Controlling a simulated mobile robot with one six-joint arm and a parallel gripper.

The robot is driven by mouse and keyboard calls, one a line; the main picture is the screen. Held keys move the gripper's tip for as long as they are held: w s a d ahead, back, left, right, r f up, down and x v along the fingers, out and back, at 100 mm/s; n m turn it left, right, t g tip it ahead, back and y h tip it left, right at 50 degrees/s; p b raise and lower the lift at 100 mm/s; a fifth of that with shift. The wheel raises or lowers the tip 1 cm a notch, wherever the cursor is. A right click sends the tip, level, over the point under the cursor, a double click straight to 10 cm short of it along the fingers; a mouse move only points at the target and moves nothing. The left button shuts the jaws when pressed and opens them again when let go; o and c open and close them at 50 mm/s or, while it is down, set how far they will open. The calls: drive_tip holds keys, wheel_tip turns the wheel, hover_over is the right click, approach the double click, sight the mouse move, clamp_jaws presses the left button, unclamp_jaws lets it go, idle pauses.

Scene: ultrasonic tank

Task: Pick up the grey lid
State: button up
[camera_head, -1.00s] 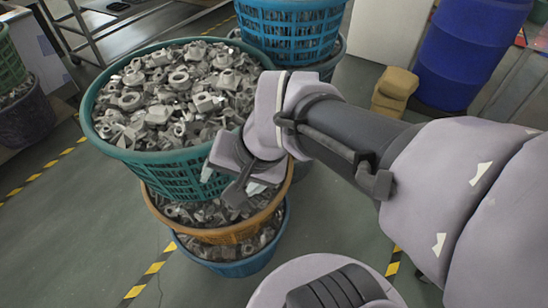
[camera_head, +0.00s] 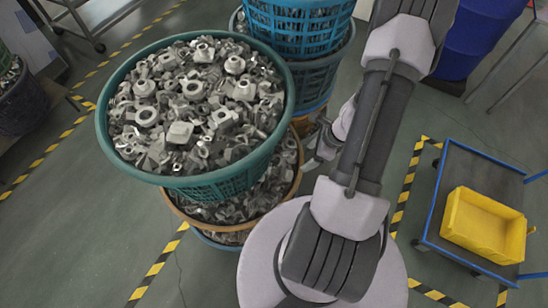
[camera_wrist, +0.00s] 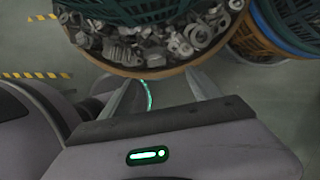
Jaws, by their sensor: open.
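I cannot pick out a grey lid in either view. My gripper (camera_wrist: 163,88) is open in the wrist view, its two fingers apart with nothing held between them. Just beyond the fingertips is the orange rim (camera_wrist: 160,72) of a basket full of grey metal parts. In the head view my gripper (camera_head: 314,152) is small and partly hidden behind my arm, just right of the stacked baskets.
A teal basket (camera_head: 106,139) heaped with metal parts tops a stack over an orange basket (camera_head: 222,226). Blue baskets (camera_head: 300,42) stand behind. At right a blue-framed cart (camera_head: 437,205) carries a yellow bin (camera_head: 485,222). Grey floor is open at left.

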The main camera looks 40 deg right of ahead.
drive_tip(key=b, duration=0.4)
approach(288, 174)
drive_tip(key=shift+x, duration=0.95)
drive_tip(key=b+x, duration=0.1)
drive_tip(key=x, duration=0.1)
drive_tip(key=b+x, duration=0.2)
drive_tip(key=x, duration=0.1)
drive_tip(key=shift+a+f, duration=0.3)
drive_tip(key=shift+a, duration=0.15)
drive_tip(key=shift+r, duration=0.15)
drive_tip(key=c, duration=1.5)
